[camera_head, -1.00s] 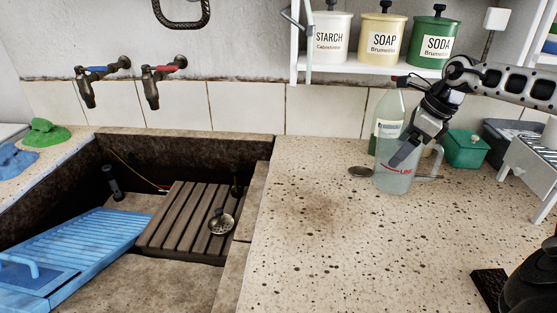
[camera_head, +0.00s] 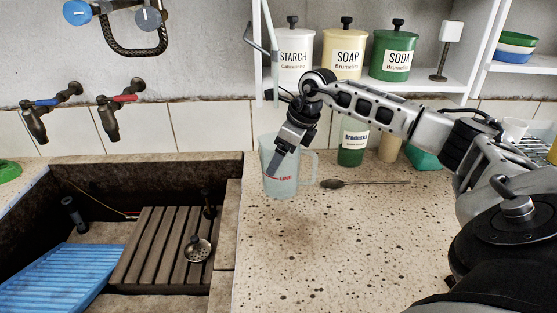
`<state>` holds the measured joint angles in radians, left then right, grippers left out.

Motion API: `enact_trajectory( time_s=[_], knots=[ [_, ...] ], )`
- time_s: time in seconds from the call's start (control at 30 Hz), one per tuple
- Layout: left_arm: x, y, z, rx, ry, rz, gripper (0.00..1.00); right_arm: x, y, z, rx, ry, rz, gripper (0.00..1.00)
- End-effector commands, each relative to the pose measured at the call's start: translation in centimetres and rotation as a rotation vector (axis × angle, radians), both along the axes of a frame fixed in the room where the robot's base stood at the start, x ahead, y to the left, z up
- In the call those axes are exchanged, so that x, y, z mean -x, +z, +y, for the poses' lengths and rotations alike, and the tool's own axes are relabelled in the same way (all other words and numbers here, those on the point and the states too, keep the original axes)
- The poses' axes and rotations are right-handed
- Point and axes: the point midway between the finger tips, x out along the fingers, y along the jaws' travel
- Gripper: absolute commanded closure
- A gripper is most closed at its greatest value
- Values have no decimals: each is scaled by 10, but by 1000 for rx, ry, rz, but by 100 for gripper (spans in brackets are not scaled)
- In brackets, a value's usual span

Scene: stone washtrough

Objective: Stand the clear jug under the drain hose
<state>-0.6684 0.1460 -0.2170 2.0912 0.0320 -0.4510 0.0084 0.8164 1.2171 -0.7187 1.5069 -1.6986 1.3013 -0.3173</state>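The clear jug (camera_head: 284,180) is upright at the left part of the stone counter, with its handle to the right and a red mark on its side. My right gripper (camera_head: 279,161) comes from above right and appears closed on the jug's wall. The far fingertip is hard to see. The jug appears slightly above the counter, but its base contact is unclear. A grey-green tube (camera_head: 266,45) hangs beside the shelf's left end, above and behind the jug; it may be the drain hose. My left gripper is out of view.
The sunken trough (camera_head: 228,200) is left of the jug, with a slatted wooden board (camera_head: 165,250) and a blue washboard (camera_head: 50,275). A spoon (camera_head: 365,183) lies right of the jug, and a green-based bottle (camera_head: 353,140) stands behind. The front counter is clear.

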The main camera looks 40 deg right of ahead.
Motion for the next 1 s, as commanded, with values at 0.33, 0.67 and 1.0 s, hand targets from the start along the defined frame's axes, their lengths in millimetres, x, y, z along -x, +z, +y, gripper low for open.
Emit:
enact_trajectory(
  time_s=[0.33, 0.67, 1.0],
  knots=[
    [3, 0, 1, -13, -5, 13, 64, -5, -29, 6, 0, -1, 2, 42],
    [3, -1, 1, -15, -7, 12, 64, -5, -35, 6, 0, 0, -1, 42],
    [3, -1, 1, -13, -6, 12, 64, -5, -38, 6, 0, 0, 0, 0]
  ],
)
